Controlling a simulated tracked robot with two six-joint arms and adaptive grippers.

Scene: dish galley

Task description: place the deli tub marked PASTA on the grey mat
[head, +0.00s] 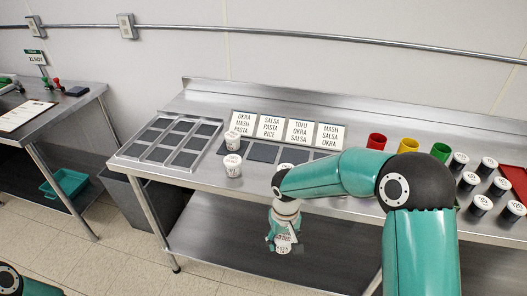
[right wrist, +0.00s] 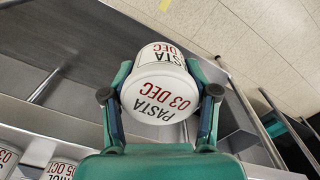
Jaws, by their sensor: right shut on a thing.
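My right gripper (head: 284,240) is shut on a white deli tub (head: 283,245), out in front of the table's front edge and below the tabletop. In the right wrist view the tub (right wrist: 160,98) reads PASTA 03 DEC on its lid, and my right gripper's fingers (right wrist: 160,100) press on both its sides. Dark grey square mats lie in a row before the cards on the table; one bare grey mat (head: 263,152) shows left of my arm. I cannot tell which one the task means. My left gripper is out of view; only part of my left arm shows at lower left.
White tubs stand at the row's left end (head: 232,140) and just before it (head: 233,164). Lettered cards (head: 270,125) stand behind. A tray of dark squares (head: 125,152) is at left. Coloured cups (head: 408,146) and several black, white-lidded containers (head: 458,160) are at right.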

